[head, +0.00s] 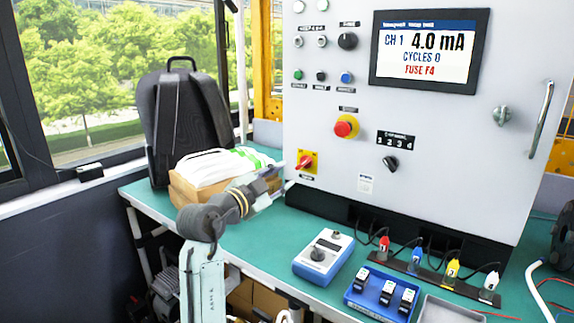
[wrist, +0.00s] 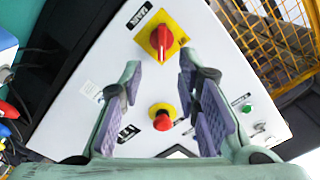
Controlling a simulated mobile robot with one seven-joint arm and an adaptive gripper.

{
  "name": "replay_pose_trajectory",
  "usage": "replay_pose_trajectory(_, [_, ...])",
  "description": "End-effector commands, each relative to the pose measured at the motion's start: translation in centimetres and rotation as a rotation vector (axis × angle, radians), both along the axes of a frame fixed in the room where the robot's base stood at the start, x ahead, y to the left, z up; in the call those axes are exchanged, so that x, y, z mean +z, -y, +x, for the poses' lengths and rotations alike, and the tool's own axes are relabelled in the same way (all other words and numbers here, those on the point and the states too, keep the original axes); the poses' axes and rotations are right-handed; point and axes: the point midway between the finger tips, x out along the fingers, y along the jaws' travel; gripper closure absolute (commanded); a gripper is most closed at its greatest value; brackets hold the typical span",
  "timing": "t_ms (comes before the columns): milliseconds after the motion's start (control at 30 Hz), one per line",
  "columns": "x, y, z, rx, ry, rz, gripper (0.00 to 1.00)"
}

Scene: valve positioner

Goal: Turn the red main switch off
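The red main switch (head: 304,163) is a red rotary handle on a square yellow plate at the lower left of the grey panel. In the wrist view the switch (wrist: 161,40) is at the top middle, its handle running roughly up and down the picture. My gripper (wrist: 160,70) is open and empty, and its two purple-padded fingers point toward the switch, one to each side of it in the picture. They appear apart from the handle. In the head view my gripper (head: 280,178) is just left of the switch, partly hidden by my arm.
A red emergency button (head: 346,127) on yellow sits up and right of the switch. A cardboard box with white bundles (head: 215,168) and a black backpack (head: 185,120) stand left of my gripper. A blue-white meter (head: 323,256) and a blue tray (head: 360,306) lie on the green bench.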

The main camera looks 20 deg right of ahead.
Motion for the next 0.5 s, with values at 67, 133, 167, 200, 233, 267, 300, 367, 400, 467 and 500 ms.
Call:
replay_pose_trajectory(67, [0.3,1.3,0.9,-0.002,-0.003,-0.001,0.70])
replay_pose_trajectory(133, [0.3,2.4,1.8,0.000,-0.002,-0.001,0.70])
replay_pose_trajectory(167, [0.3,2.8,2.2,0.000,-0.001,-0.001,0.70])
replay_pose_trajectory(200, [0.4,3.4,2.7,0.000,-0.001,-0.002,0.70])
replay_pose_trajectory(233, [0.4,3.8,3.0,-0.001,-0.001,-0.002,0.70])
replay_pose_trajectory(267, [0.4,4.2,3.3,0.000,-0.002,-0.001,0.70])
replay_pose_trajectory(300, [0.4,4.7,3.7,0.001,0.000,-0.002,0.70])
replay_pose_trajectory(367, [0.3,5.3,4.2,0.001,0.000,-0.002,0.70])
replay_pose_trajectory(400, [0.3,5.7,4.5,0.002,0.001,-0.002,0.70])
replay_pose_trajectory(467, [0.2,6.0,4.8,0.004,0.000,-0.003,0.70])
replay_pose_trajectory(500, [0.2,6.2,5.0,0.004,0.001,-0.002,0.70])
